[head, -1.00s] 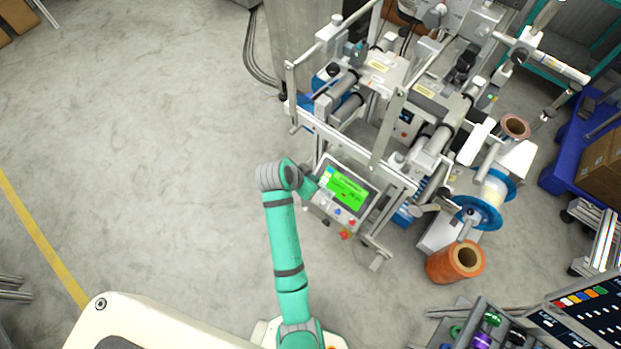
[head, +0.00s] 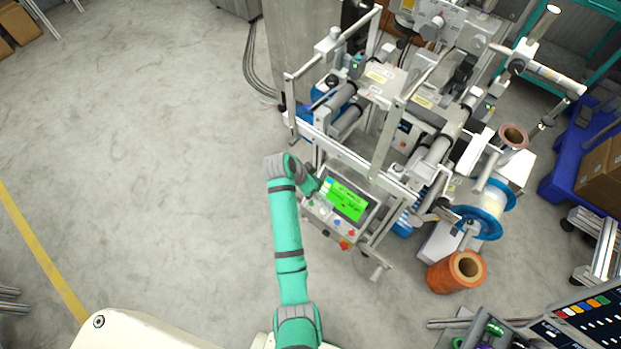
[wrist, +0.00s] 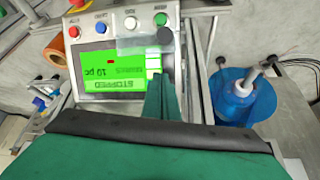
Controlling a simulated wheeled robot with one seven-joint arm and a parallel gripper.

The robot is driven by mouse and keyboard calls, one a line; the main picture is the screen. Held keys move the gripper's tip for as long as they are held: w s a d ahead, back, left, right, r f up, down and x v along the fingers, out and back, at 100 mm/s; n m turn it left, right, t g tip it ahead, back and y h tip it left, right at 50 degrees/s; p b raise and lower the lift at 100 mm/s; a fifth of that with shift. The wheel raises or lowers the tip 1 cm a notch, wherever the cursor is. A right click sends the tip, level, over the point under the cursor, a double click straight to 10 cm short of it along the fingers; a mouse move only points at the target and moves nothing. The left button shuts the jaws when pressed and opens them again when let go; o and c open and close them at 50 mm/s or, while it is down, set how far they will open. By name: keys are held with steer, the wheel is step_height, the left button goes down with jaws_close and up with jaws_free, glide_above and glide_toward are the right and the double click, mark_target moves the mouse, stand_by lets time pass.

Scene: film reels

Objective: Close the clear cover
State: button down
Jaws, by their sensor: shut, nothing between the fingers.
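I cannot tell for sure which part is the clear cover. In the head view, a see-through guard with pale upright bars (head: 386,140) stands along the machine's near side. In the wrist view, a small translucent plate (wrist: 142,45) overlaps the edge of the green screen, below the buttons. My gripper (wrist: 165,40) shows as a narrow green shape with a dark tip beside that plate. It is shut and holds nothing. Whether it touches the plate is unclear. In the head view my arm's end is beside the control panel (head: 368,218), and the fingers cannot be made out.
The panel carries a lit green screen (head: 345,199) and several coloured buttons. A blue-flanged reel (head: 480,221) and a copper-coloured spool (head: 457,272) are at the machine's right. A blue pallet (head: 566,181) stands farther right. The floor at left is open.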

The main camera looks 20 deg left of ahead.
mark_target(319, 201)
steer(key=shift+s+a+f, duration=0.4)
steer(key=shift+s+f, duration=0.2)
steer(key=shift+f, duration=0.1)
steer(key=shift+s+a+f, duration=0.35)
steer(key=shift+s+f, duration=0.2)
steer(key=shift+f, duration=0.15)
